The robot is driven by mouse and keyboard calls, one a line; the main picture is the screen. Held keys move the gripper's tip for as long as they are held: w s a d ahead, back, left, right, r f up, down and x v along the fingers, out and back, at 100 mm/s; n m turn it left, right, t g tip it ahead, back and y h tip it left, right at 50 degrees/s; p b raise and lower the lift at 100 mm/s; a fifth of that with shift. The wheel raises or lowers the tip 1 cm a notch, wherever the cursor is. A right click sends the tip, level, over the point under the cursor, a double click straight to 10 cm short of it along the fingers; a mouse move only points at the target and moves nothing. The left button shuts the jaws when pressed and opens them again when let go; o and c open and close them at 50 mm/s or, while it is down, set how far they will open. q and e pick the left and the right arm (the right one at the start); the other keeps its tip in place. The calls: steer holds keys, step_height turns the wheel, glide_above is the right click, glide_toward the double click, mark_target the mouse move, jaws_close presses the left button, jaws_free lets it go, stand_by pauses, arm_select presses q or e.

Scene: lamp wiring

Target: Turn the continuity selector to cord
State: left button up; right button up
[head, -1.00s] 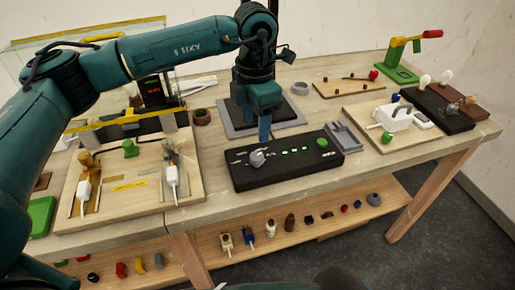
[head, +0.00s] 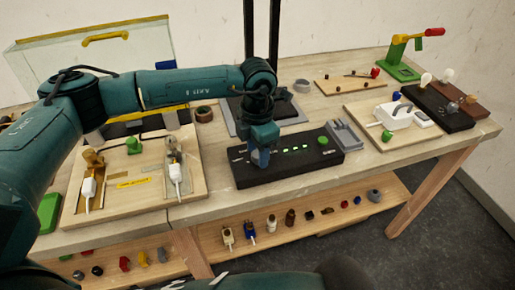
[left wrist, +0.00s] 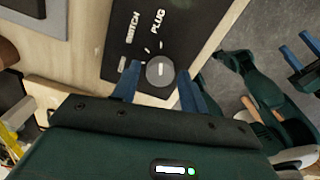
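The continuity tester is a black box (head: 300,165) near the table's front edge, with a row of green lights and a green button (head: 323,140). Its grey round selector knob (left wrist: 160,71) shows in the left wrist view, with a white mark pointing roughly toward the PLUG label. SWITCH is printed beside PLUG; the cord label is not readable. My left gripper (head: 262,158) points down over the box's left part and hides the knob in the head view. Its blue fingers (left wrist: 158,88) are open, one on either side of the knob; contact is unclear. My right gripper (left wrist: 301,50) appears open, away from the table.
A wooden board (head: 133,203) with two white-plugged cords lies left of the box. A grey holder (head: 345,136) stands at the box's right end. A board with a white device (head: 395,117) is farther right. The lower shelf (head: 325,222) holds several small parts.

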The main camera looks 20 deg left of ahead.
arm_select(q)
steer(key=c, duration=0.7)
steer(key=shift+c, duration=0.2)
arm_select(e)
steer(key=shift+s+a, duration=0.1)
